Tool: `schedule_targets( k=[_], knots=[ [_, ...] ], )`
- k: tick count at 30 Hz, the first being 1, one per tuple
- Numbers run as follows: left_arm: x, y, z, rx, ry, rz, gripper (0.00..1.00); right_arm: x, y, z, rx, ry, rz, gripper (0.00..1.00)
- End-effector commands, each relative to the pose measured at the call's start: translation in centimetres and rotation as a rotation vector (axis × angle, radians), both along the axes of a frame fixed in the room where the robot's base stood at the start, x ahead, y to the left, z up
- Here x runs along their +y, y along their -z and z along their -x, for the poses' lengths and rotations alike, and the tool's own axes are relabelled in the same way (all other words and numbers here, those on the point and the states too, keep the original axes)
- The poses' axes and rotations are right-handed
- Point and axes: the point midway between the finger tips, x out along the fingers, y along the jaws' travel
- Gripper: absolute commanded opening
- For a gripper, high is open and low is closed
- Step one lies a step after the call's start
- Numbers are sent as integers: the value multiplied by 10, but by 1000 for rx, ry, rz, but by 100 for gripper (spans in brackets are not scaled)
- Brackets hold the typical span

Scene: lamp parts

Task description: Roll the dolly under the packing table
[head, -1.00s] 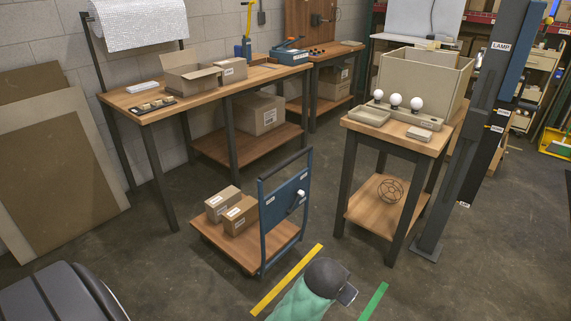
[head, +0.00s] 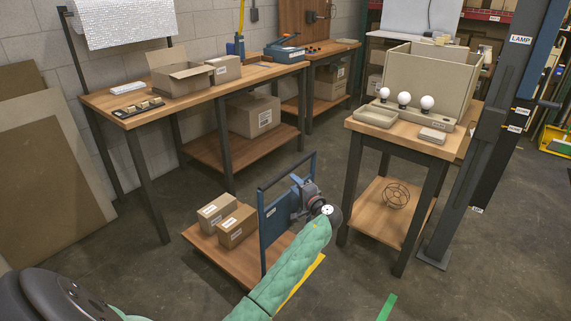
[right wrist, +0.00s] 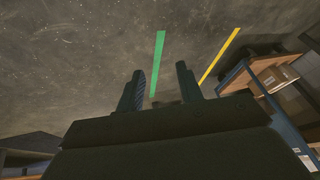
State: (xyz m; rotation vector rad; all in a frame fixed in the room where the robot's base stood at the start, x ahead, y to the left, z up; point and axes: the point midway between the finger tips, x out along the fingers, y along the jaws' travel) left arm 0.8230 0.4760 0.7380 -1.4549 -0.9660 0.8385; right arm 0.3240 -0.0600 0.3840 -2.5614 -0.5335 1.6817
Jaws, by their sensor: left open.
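The dolly (head: 205,250) has a low wooden deck with two cardboard boxes (head: 236,226) on it and an upright blue panel with a dark push bar. It stands on the floor in front of the packing table (head: 255,77), outside the table's legs. My left arm reaches in from below, and my left gripper (head: 300,194) is open at the dolly's blue panel, near its top right. Whether it touches the panel I cannot tell. In the right wrist view my right gripper (right wrist: 160,88) is open and empty, with the dolly (right wrist: 262,78) off to the right.
The packing table has a lower shelf (head: 205,155) with a large carton (head: 253,115). A smaller table (head: 390,140) with bulbs and trays stands right of the dolly. A yellow stripe (head: 300,283) and a green stripe (head: 387,307) mark the floor. Boards lean at left.

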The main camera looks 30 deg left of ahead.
Motion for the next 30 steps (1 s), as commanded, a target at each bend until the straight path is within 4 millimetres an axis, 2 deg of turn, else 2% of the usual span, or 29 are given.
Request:
schedule_targets(
  k=[6,11,24,30],
  knots=[
    [-4,-18,-8,65,25,-201,43,4,-7,-21,-125,31,-42,36],
    [-3,-20,-12,95,39,-220,43,5,-13,-26,-155,38,-50,36],
    [46,-30,-37,96,39,-219,43,4,-49,-28,-124,26,-45,36],
    [60,-32,-45,96,38,-217,43,4,-58,-27,-112,21,-43,36]
  ],
)
